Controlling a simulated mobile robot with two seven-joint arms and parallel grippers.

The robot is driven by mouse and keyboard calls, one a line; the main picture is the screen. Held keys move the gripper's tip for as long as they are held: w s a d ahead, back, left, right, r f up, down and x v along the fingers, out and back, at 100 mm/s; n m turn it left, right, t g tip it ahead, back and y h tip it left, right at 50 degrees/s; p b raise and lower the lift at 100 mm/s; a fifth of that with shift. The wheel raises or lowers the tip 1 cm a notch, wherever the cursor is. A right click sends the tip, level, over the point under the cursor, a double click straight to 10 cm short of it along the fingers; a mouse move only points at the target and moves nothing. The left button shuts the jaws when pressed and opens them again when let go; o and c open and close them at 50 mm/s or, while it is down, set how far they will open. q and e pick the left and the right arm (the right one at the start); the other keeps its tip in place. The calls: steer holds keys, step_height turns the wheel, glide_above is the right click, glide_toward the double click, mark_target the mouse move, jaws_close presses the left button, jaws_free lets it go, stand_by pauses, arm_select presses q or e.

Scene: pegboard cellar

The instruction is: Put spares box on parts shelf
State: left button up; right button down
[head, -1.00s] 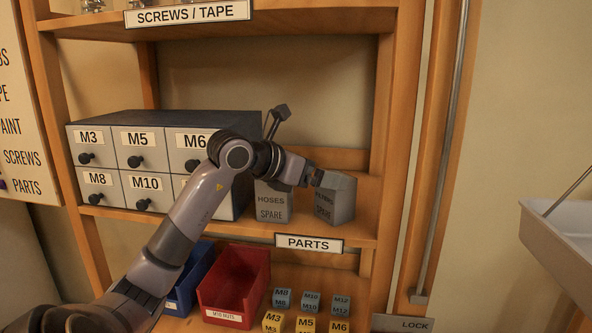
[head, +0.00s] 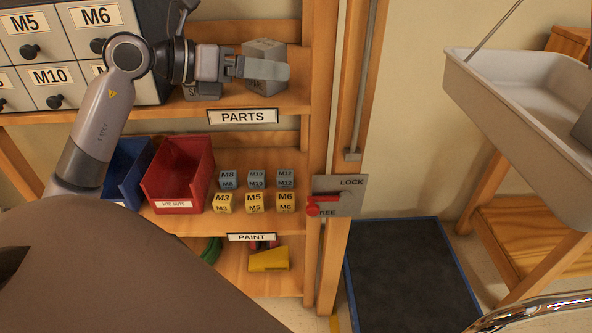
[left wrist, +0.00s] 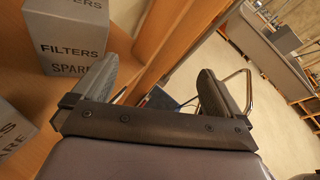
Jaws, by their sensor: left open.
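A grey box (head: 265,48) stands at the right end of the parts shelf (head: 285,103). In the left wrist view it reads FILTERS SPARE (left wrist: 65,38). A second grey spares box (head: 203,91) is beside it to the left, mostly hidden by my arm. Its lettering (left wrist: 12,135) is cut off in the wrist view. My left gripper (head: 272,69) is open in front of the FILTERS box and covers part of it. In the wrist view nothing is between the fingers, and the box is outside the left one. My right gripper is not in view.
A drawer cabinet (head: 75,50) fills the shelf's left part. The shelf's right post (head: 322,60) is close to my gripper. Below are a red bin (head: 178,172), a blue bin (head: 125,170) and small labelled blocks. A grey cart tray (head: 500,90) is at right.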

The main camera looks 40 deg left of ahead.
arm_select(q)
steer(key=d+f+n+t+h, duration=0.3)
steer(key=d+f+n+h, duration=0.35)
steer(key=d, duration=0.25)
step_height(320, 180, down, 17)
steer(key=s+n+t+y, duration=0.2)
steer(key=n+y, duration=0.9)
steer(key=n, duration=1.1)
steer(key=s+d+f+n+g, duration=0.3)
steer(key=s+d+f, duration=0.2)
steer(key=f, duration=0.3)
steer(key=s+d+f+n+g, duration=0.4)
steer(key=s+d+f, duration=0.1)
steer(key=f, duration=0.4)
steer(key=shift+s+d+f+g, duration=0.2)
steer(key=shift+s+g, duration=0.1)
steer(key=shift+s, duration=0.55)
steer(key=shift+r, duration=0.1)
